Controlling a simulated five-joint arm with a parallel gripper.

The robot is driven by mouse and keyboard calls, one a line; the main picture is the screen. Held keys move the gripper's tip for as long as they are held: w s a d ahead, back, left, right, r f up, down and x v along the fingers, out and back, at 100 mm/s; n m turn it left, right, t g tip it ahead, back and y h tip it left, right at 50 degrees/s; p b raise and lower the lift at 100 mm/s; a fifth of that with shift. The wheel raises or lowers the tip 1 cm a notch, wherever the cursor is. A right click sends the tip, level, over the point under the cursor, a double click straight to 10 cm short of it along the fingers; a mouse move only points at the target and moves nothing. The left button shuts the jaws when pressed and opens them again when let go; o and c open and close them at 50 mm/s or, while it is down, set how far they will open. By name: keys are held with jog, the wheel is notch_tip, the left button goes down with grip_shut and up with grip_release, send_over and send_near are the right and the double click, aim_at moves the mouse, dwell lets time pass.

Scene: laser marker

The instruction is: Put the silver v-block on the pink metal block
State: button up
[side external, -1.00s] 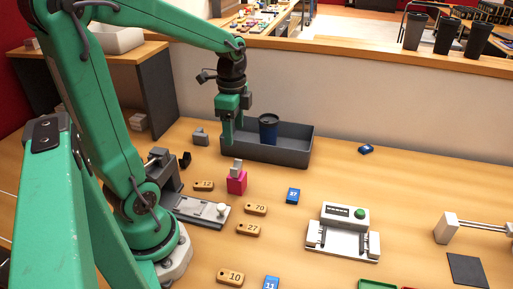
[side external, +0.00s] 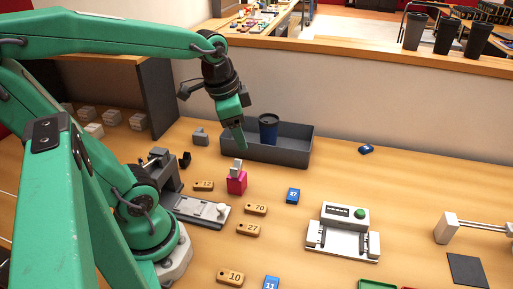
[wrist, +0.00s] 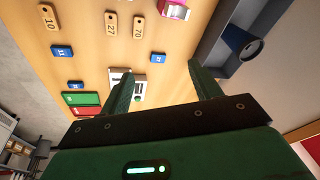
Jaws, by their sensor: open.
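The silver v-block (side external: 236,168) sits on top of the pink metal block (side external: 237,186) in the side view, with nothing holding it. The pink block also shows at the top edge of the wrist view (wrist: 174,11), partly cut off. My gripper (side external: 243,147) is open and empty, above and behind the two blocks, in front of the grey tray. In the wrist view its two fingers (wrist: 160,78) are spread with nothing between them.
The grey tray (side external: 290,154) holds a dark blue cup (side external: 268,128). A small grey block (side external: 200,137) stands left of the tray. Wooden number tags (side external: 255,209), a blue tag (side external: 293,196) and a white fixture (side external: 343,233) lie nearer. Open table lies to the right.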

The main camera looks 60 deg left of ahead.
jog(key=shift+s+d+r+n+t+h, duration=0.1)
jog(key=shift+s+d+r+n+t, duration=0.3)
jog(key=shift+d+n, duration=0.3)
jog(key=shift+s+d+r+n+t+h, duration=0.15)
jog(key=shift+s+d+n+t, duration=0.3)
jog(key=shift+d+n, duration=0.25)
jog(key=shift+s+d+r+n+t+h, duration=0.1)
jog(key=shift+s+d+r+n+t, duration=0.25)
jog(key=shift+s+d+n, duration=0.3)
jog(key=shift+w+d, duration=0.1)
jog(key=shift+w, duration=0.05)
